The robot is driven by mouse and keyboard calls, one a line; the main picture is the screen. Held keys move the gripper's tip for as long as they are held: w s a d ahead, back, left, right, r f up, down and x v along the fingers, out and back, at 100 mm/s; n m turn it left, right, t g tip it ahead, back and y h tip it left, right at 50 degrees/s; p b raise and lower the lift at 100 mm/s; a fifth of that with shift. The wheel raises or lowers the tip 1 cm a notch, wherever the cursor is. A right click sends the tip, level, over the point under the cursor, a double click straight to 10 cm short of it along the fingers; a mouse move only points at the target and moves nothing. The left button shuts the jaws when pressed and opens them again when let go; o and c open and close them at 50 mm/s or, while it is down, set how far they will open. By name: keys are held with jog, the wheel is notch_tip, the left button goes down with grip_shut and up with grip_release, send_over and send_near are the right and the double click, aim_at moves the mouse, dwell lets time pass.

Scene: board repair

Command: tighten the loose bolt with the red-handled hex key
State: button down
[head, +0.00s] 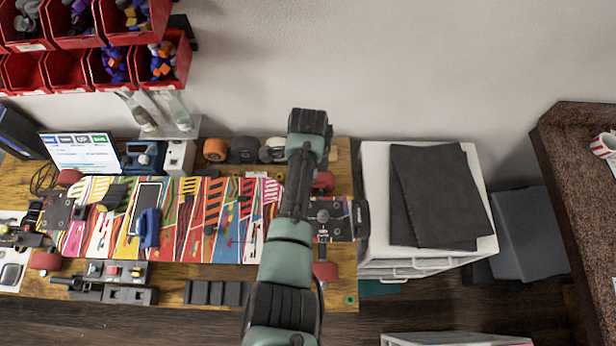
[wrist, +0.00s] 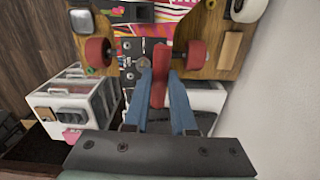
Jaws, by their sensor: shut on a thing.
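In the wrist view, my gripper (wrist: 159,82) has its two blue fingers closed around a red handle, the hex key's (wrist: 159,92). The key's metal shaft is hidden or too small to make out. Ahead of the fingers is the end of the skateboard (wrist: 184,12), with a grey metal plate carrying bolts (wrist: 142,62). I cannot tell which bolt is loose or whether the key touches one. In the head view, the colourful board (head: 192,222) lies along the bench, and its right-end plate (head: 325,213) shows beside my arm. My arm hides the fingers there.
Red wheels (wrist: 98,52) flank the board's end. A white drawer cabinet (head: 373,185) with dark sheets (head: 437,195) stands right of the wooden bench (head: 170,308). Red bins (head: 163,68) hang at upper left. Black holders (head: 218,293) line the bench's front edge.

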jog(key=shift+r+p, duration=1.15)
jog(key=shift+r, duration=1.35)
jog(key=shift+r, duration=3)
